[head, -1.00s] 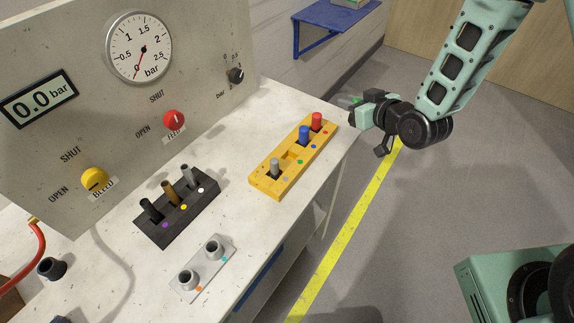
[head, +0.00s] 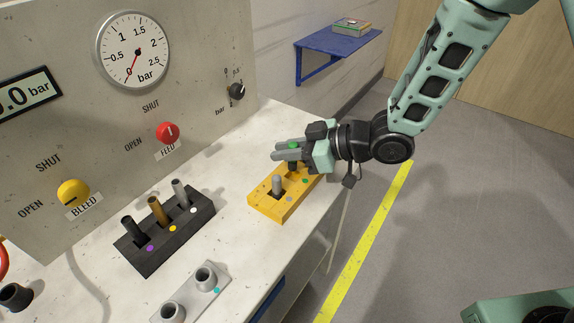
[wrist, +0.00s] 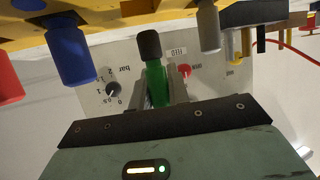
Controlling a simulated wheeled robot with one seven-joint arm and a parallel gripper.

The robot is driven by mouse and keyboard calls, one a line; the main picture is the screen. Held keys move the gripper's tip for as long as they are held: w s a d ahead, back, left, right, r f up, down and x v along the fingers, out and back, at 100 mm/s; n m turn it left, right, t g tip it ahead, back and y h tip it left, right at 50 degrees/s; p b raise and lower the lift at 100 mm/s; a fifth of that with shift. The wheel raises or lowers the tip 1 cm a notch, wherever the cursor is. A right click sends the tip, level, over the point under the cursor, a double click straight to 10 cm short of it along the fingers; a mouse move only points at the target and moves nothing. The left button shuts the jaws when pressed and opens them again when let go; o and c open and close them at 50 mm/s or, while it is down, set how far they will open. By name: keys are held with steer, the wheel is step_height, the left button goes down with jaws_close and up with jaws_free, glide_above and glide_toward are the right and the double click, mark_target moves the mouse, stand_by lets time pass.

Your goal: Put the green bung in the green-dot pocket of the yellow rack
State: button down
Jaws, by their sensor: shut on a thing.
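The green bung (head: 293,146) is held between the fingers of my gripper (head: 284,151), with its dark end pointing down. The green bung also shows in the wrist view (wrist: 157,88), its black end towards the rack. The yellow rack (head: 262,207) lies below my gripper; its green dot (head: 305,181) shows beside the empty pocket's place. The bung is over that part of the rack, between the grey and blue bungs.
A grey bung (head: 277,184) stands in the rack's near end. The blue bung (wrist: 70,52) and red bung (wrist: 8,75) show in the wrist view, hidden by my gripper in the head view. A black rack (head: 150,258) with three pegs stands left; a panel rises behind.

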steer(key=shift+f, duration=1.95)
steer(key=shift+f, duration=0.2)
steer(key=c, duration=1.3)
jaws_free()
steer(key=shift+c, duration=0.2)
steer(key=shift+r, duration=0.1)
